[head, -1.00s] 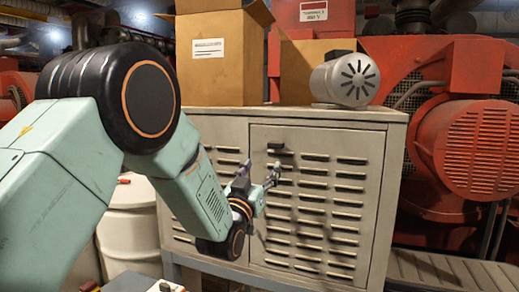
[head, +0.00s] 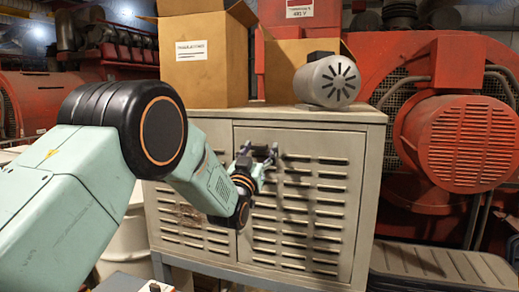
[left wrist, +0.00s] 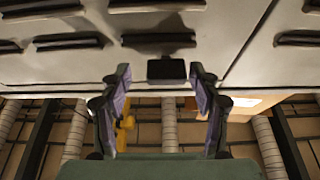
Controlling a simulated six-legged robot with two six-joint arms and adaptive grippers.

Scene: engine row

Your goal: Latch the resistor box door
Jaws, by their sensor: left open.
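The resistor box (head: 370,125) is a grey-beige louvered metal cabinet in the middle of the head view. Its right-hand door (head: 300,215) looks flush with the front. A small black latch handle (left wrist: 166,69) shows near the door's edge in the left wrist view. In the head view my gripper largely hides it. My left gripper (head: 258,150) is at the upper left of the door. In the left wrist view my left gripper (left wrist: 161,78) is open, one finger on each side of the handle, with visible gaps. My right gripper is not in view.
A grey motor (head: 328,82) and a cardboard box (head: 205,65) stand on the cabinet top. Red machinery (head: 465,140) stands to the right. A white drum (head: 125,240) is at the lower left, beside my arm. Floor shows at the lower right.

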